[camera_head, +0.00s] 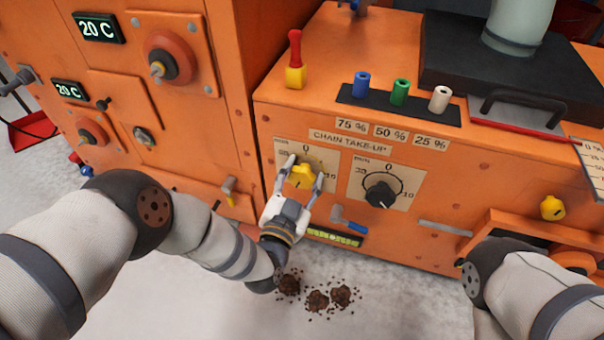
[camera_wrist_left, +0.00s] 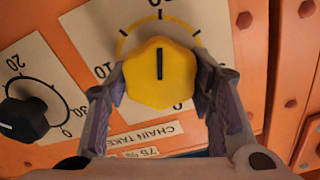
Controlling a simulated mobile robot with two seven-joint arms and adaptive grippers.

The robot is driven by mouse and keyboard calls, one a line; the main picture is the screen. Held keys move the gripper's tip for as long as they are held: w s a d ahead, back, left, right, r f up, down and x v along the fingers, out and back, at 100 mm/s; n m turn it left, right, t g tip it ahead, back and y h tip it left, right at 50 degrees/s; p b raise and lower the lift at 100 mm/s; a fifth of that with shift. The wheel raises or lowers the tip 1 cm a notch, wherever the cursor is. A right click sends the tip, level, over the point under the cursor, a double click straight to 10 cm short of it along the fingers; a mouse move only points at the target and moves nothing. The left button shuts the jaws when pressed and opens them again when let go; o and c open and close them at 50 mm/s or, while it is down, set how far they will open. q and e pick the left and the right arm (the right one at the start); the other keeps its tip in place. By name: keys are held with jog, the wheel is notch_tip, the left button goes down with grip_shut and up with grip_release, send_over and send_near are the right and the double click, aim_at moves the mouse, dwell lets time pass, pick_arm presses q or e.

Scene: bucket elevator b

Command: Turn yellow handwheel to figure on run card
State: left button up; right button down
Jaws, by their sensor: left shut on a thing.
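The yellow handwheel (camera_head: 301,178) sits on a white dial plate marked 0 and 10, under the CHAIN TAKE-UP label (camera_head: 350,139). My left gripper (camera_head: 304,174) is shut on it, one finger on each side. In the left wrist view the handwheel (camera_wrist_left: 160,75) shows between the fingers (camera_wrist_left: 161,90), its black line upright in the picture, close to a tick at the top. My right gripper is out of view.
A black knob (camera_head: 380,193) on a similar dial is right of the handwheel. A blue-handled lever (camera_head: 350,222) lies below. Blue, green and white cylinders (camera_head: 399,93) stand in a black rack above. Dark clumps (camera_head: 317,299) lie on the floor.

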pick_arm(q)
jog(key=shift+f, duration=0.1)
dwell(0.3)
jog(key=o, duration=1.1)
jog(key=shift+o, duration=0.2)
jog(key=v, duration=1.2)
